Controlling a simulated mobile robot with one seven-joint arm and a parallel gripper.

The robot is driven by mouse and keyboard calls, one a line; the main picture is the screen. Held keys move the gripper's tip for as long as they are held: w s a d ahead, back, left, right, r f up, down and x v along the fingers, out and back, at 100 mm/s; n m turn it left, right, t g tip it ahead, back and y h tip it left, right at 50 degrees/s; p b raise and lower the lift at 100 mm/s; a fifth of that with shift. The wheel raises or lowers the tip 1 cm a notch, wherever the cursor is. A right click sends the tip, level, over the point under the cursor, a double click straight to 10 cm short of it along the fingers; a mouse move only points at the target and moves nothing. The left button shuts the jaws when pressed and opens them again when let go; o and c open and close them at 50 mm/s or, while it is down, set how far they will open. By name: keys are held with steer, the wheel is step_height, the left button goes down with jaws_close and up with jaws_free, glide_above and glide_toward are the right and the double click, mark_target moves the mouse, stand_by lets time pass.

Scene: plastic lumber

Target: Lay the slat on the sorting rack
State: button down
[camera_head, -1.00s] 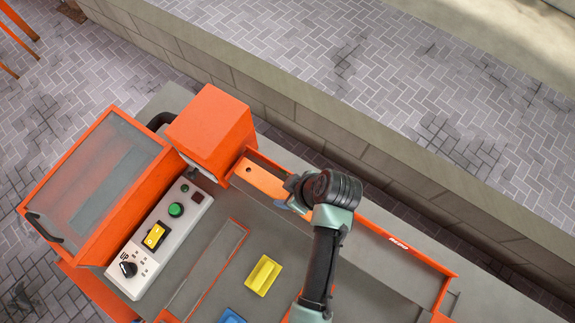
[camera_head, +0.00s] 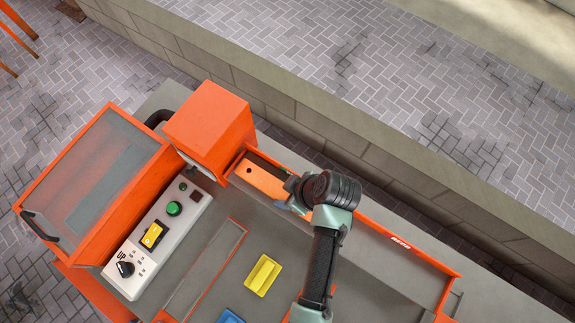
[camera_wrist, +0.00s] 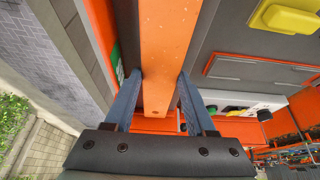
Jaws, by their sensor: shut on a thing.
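The slat is a flat orange board (camera_head: 264,183) with a dark hole near its end. In the head view it lies along the orange-edged channel at the back of the machine, one end near the orange box-shaped hood. My gripper (camera_head: 287,190) is over the slat, partly hidden behind my wrist. In the wrist view the slat (camera_wrist: 166,50) runs between the two blue-grey fingers of my gripper (camera_wrist: 158,85), which are shut on its sides. I cannot tell whether the slat touches the channel floor. No sorting rack can be made out for sure.
The orange hood (camera_head: 208,125) stands close to the slat's left end. A control panel (camera_head: 157,240) with a green button and dial is at the left. A yellow block (camera_head: 263,275) and a blue one (camera_head: 231,316) lie on the grey deck. The channel right of my arm is clear.

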steer(key=shift+f, duration=0.35)
steer(key=shift+c, duration=0.7)
jaws_free()
steer(key=b+v, duration=0.2)
steer(key=v, duration=1.1)
